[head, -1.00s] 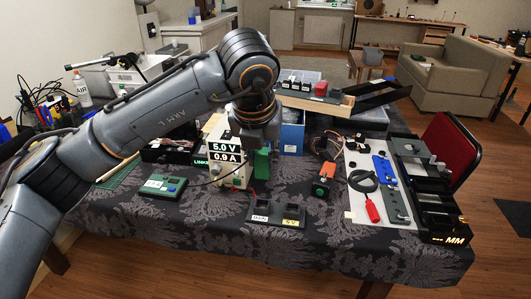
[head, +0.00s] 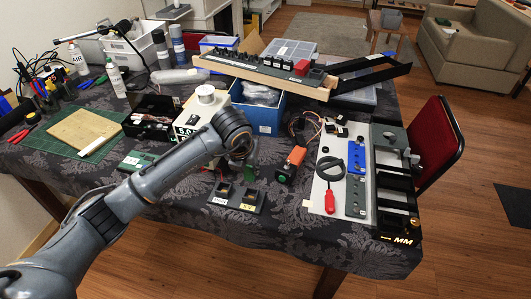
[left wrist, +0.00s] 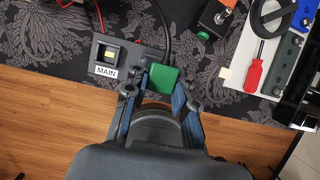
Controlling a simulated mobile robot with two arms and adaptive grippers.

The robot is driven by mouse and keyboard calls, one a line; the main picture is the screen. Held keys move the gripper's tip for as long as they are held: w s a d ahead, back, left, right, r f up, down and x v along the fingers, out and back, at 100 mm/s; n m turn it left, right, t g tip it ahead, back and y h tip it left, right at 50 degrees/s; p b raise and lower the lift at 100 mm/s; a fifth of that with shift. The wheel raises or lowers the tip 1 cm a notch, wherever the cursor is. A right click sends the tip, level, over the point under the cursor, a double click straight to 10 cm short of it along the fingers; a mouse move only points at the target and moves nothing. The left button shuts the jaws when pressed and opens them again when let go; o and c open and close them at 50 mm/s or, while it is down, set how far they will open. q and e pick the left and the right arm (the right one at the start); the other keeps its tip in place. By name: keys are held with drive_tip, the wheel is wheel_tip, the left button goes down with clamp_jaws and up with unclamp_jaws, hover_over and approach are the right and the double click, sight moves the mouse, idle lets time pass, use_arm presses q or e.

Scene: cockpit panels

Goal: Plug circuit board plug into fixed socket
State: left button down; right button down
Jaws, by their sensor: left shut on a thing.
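A green plug (left wrist: 163,79) sits between the fingers of my left gripper (left wrist: 162,88), which is shut on it. In the head view the plug (head: 251,173) shows just below my left gripper (head: 246,166), partly hidden by the wrist. A dark socket labelled MAIN (head: 222,189) stands on the table beside a second dark socket with a yellow label (head: 250,196). In the left wrist view the MAIN socket (left wrist: 110,54) is left of the plug, and the plug and gripper hide the second socket. I cannot tell whether the plug touches it. My right gripper is not in view.
A white board with a red screwdriver (head: 330,203) lies to the right. An orange-and-black block with a green button (head: 289,165) is close to the sockets. A green circuit board (head: 137,160) lies left, near my arm. A blue box (head: 258,117) stands behind.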

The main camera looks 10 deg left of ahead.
sight(248, 178)
use_arm(q)
drive_tip(key=shift+f, duration=0.1)
idle(0.3)
drive_tip(key=shift+f+b, duration=0.25)
drive_tip(key=shift+b, duration=0.15)
drive_tip(key=shift+f+b, duration=2.25)
drive_tip(key=shift+f, duration=0.4)
drive_tip(key=shift+b, duration=0.45)
drive_tip(key=shift+f+b, duration=1.4)
drive_tip(key=shift+f, duration=0.15)
drive_tip(key=c, duration=1)
unclamp_jaws()
drive_tip(key=shift+r, duration=0.1)
drive_tip(key=v, duration=1.2)
